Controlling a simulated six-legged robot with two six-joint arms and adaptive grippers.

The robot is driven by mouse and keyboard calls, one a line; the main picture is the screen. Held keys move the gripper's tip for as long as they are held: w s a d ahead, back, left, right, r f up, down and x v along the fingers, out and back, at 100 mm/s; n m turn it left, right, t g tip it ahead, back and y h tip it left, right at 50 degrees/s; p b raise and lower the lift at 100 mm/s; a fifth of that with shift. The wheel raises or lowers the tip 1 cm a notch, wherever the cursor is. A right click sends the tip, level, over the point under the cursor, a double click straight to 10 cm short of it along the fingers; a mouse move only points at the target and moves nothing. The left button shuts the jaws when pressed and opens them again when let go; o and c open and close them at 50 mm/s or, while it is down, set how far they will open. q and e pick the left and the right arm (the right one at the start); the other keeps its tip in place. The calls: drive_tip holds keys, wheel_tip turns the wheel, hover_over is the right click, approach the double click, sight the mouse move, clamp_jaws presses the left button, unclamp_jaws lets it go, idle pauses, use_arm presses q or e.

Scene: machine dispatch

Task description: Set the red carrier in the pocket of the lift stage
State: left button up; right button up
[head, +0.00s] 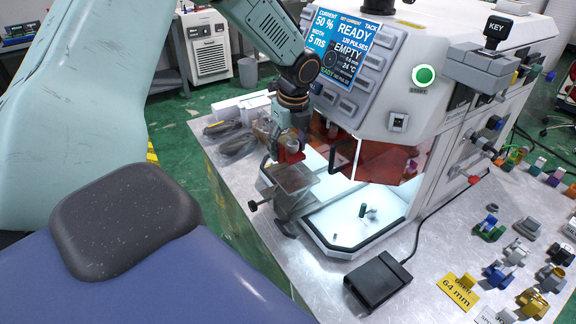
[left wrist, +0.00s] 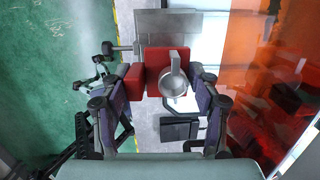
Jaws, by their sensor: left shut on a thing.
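The red carrier (head: 291,156) hangs below my left gripper (head: 290,138) in the head view. In the left wrist view the red carrier (left wrist: 152,62) sits between the two fingers of my left gripper (left wrist: 158,98), with a round metal piece on it. The gripper is shut on it. The lift stage (head: 294,180) is a grey plate with a side knob, just below the carrier at the machine's open front. It also shows in the left wrist view (left wrist: 166,27), beyond the carrier. I cannot make out its pocket or whether the carrier touches it. My right gripper is not seen.
The white machine (head: 395,85) with an orange shield (head: 385,160) stands close to the right of the gripper. A lit base (head: 360,215) with a small post lies beside the stage. A black pedal (head: 378,280) with a cable is in front. Several small fixtures lie at right.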

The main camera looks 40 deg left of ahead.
sight(289, 176)
use_arm(q)
drive_tip(key=f, duration=0.5)
drive_tip(key=shift+w+a+f, duration=0.1)
drive_tip(key=shift+a+f, duration=0.1)
drive_tip(key=shift+f, duration=0.3)
drive_tip(key=shift+w+d+f, duration=0.15)
drive_tip(key=shift+w+f, duration=0.05)
drive_tip(key=shift+f, duration=0.05)
drive_tip(key=o, duration=0.8)
drive_tip(key=shift+f, duration=0.1)
drive_tip(key=o, duration=0.3)
drive_tip(key=shift+o, duration=0.6)
drive_tip(key=shift+s+r, duration=0.25)
drive_tip(key=shift+w+f, duration=0.1)
drive_tip(key=shift+w, duration=0.05)
